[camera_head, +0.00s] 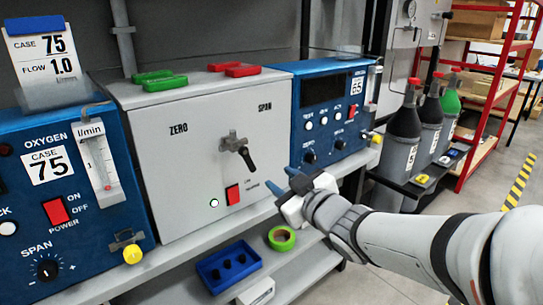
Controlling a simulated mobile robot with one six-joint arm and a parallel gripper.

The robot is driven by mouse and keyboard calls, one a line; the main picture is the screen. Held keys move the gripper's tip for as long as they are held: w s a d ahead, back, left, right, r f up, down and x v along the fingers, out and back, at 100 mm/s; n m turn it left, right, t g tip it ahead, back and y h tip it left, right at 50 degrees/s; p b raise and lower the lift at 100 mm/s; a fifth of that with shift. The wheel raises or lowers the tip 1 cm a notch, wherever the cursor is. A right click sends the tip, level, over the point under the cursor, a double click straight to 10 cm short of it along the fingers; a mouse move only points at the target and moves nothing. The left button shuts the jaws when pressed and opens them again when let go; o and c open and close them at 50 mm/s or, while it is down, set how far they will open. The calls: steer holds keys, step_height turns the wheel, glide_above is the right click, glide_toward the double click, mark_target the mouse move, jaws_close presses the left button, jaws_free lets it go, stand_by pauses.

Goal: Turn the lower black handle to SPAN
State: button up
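A grey analyser box (190,150) stands on the bench, with ZERO printed at the upper left of its front and SPAN at the upper right. Between and below these words is a grey metal valve (231,142) with a black handle (247,158). The handle points down and slightly right, away from the SPAN label above. I see only one black handle on this box. My gripper (282,180) is to the right of and below the handle, apart from it in the picture. Its two blue-tipped fingers are spread with nothing visible between them.
A red switch (233,194) and a lit button (214,203) sit below the valve. Blue instruments flank the box, left (60,240) and right (322,135). A blue tray (228,268) and green tape roll (281,238) lie on the shelf below. Gas cylinders (402,135) stand behind my arm.

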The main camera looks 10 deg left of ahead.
mark_target(252, 167)
steer(key=a, duration=0.1)
steer(key=s+a+r+n+y, duration=0.1)
steer(key=a+y, duration=0.1)
steer(key=shift+s+r+n+g, duration=0.3)
steer(key=shift+n+g, duration=0.1)
steer(key=shift+w+a+r+y, duration=0.1)
steer(key=shift+a+y, duration=0.2)
steer(key=b+x, duration=0.1)
steer(key=x, duration=0.6)
steer(key=shift+b, duration=0.3)
jaws_close()
